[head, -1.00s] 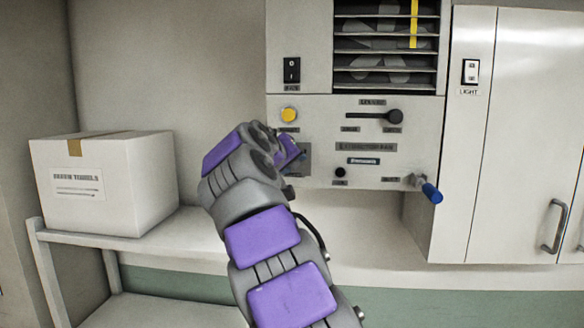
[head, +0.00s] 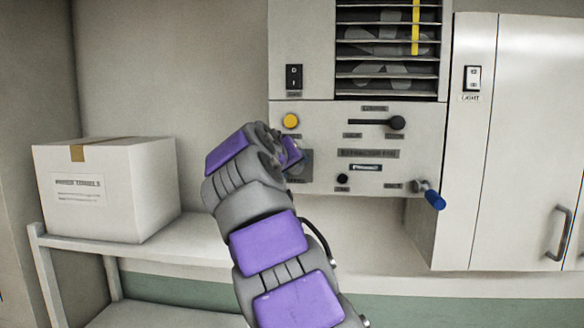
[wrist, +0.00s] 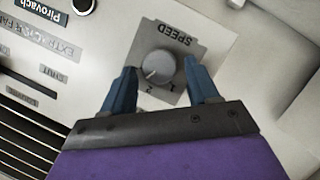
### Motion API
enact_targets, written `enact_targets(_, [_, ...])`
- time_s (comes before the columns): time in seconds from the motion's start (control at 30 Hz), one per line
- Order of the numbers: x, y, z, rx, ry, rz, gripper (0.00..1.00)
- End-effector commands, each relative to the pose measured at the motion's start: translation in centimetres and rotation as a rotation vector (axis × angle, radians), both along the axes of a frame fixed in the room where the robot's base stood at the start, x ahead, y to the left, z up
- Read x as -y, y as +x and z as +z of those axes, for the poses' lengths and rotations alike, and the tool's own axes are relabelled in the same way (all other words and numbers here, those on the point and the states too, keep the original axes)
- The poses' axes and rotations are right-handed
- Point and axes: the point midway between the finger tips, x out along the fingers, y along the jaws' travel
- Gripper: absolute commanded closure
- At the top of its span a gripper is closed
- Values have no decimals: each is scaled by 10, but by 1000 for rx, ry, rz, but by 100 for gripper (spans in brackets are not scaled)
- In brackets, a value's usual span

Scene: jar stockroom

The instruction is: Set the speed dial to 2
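The grey round speed dial (wrist: 157,66) sits on a darker grey plate (wrist: 185,45) marked SPEED, which appears upside down in the wrist view. A pale mark on the dial points toward the lower left, near small numerals by its lower edge. My gripper (wrist: 160,72) is open, with one blue finger on each side of the dial and a narrow gap visible beside it. I cannot tell how deep the fingertips reach. In the head view my arm hides the dial, and only part of its grey plate (head: 302,165) shows.
The control panel (head: 340,185) also carries a yellow button (head: 291,121), a black-knobbed slider (head: 397,122), a small black knob (head: 342,179) and a blue-handled lever (head: 434,200). A fan grille (head: 388,50) is above. A white box (head: 105,190) stands on the left shelf.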

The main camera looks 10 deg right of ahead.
Motion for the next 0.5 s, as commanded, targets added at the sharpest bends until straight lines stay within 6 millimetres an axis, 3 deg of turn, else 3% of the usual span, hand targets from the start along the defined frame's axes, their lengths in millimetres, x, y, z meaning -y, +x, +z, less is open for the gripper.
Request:
enact_targets(0.33, [1,0,-3,-7,2,-2,34])
enact_targets(0.5, [-8,-14,2,-6,1,-3,34])
